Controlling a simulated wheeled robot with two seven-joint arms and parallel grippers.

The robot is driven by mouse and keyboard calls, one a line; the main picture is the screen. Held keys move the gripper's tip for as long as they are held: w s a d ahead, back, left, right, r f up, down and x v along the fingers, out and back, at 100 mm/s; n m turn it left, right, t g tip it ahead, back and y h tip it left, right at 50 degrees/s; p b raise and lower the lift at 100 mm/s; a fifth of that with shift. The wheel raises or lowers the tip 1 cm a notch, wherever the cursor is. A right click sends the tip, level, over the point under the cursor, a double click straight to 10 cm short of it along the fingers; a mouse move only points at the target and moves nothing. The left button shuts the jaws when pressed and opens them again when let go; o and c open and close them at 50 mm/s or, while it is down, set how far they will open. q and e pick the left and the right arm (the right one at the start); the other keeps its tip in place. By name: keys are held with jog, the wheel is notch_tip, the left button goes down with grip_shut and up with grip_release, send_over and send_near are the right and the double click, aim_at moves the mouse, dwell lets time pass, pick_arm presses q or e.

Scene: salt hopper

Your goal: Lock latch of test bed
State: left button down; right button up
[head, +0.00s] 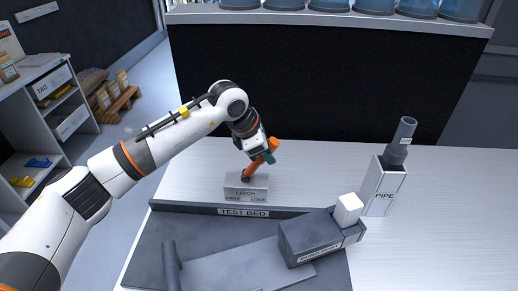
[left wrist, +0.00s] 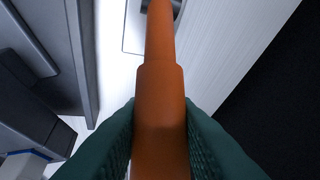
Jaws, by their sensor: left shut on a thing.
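The latch is a light grey block (head: 246,193) marked LATCH, with FREE at its left and LOCK at its right. It stands behind the test bed (head: 180,240). An orange lever (head: 258,165) rises from the block and leans to the right in the head view. My left gripper (head: 265,155) is shut on the lever near its upper end. In the left wrist view the lever (left wrist: 160,105) runs up the middle between the green finger pads. The lever's foot is partly cut off at the top there. My right gripper does not show.
A PIPE holder (head: 382,188) with a grey pipe (head: 402,138) stands further right. A shelf of blue containers (head: 330,17) runs behind. The right tabletop is clear.

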pick_arm(q)
jog(key=shift+d+f+y, duration=0.25)
jog(key=shift+d+y, duration=0.1)
jog(key=shift+y, duration=0.05)
dwell(0.4)
jog(key=c, duration=1.1)
grip_release()
jog(key=shift+d+f, duration=0.1)
jog(key=shift+d, duration=0.05)
jog(key=shift+c, duration=0.2)
jog(key=b+v, duration=0.2)
jog(key=v, duration=1)
